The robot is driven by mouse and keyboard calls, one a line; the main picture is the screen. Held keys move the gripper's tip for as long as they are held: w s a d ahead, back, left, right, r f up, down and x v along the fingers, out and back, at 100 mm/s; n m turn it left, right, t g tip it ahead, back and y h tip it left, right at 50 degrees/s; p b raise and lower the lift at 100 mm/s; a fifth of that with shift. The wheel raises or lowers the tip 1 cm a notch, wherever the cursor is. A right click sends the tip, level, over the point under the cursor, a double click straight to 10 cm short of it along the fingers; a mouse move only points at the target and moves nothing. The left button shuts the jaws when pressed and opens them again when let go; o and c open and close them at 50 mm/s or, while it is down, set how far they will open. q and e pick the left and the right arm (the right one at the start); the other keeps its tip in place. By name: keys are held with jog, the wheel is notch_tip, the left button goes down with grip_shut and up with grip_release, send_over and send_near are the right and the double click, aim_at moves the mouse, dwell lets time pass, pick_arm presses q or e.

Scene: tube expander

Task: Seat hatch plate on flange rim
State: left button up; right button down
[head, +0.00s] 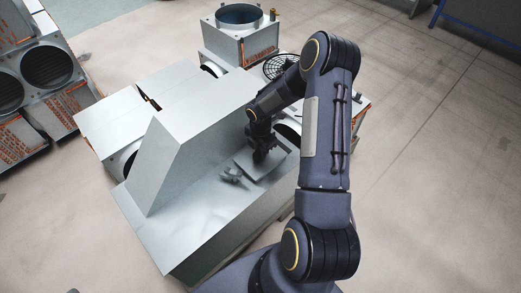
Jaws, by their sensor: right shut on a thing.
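My right gripper (262,156) is over the sloped grey face of the large metal housing, small and dark in the head view. It is shut on a flat grey plate, which I take for the hatch plate (268,171). The plate is at or just above the housing surface; I cannot tell whether it touches. A round opening with a pale rim (288,132), possibly the flange rim, shows partly behind my right arm. Most of it is hidden. My left gripper is not in view.
A small grey fitting (231,174) sits left of the plate. The housing's tall block (190,125) rises to the left. A box with a round top opening (240,40) and a black fan grille (279,66) stand behind. Stacked duct units (45,65) are at far left. The right floor is clear.

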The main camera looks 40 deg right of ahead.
jog(key=shift+f+b, duration=0.3)
jog(key=shift+f, duration=0.15)
dwell(0.7)
dwell(0.4)
jog(key=c, duration=1.3)
grip_release()
jog(key=o, duration=1.2)
jog(key=shift+o, duration=0.5)
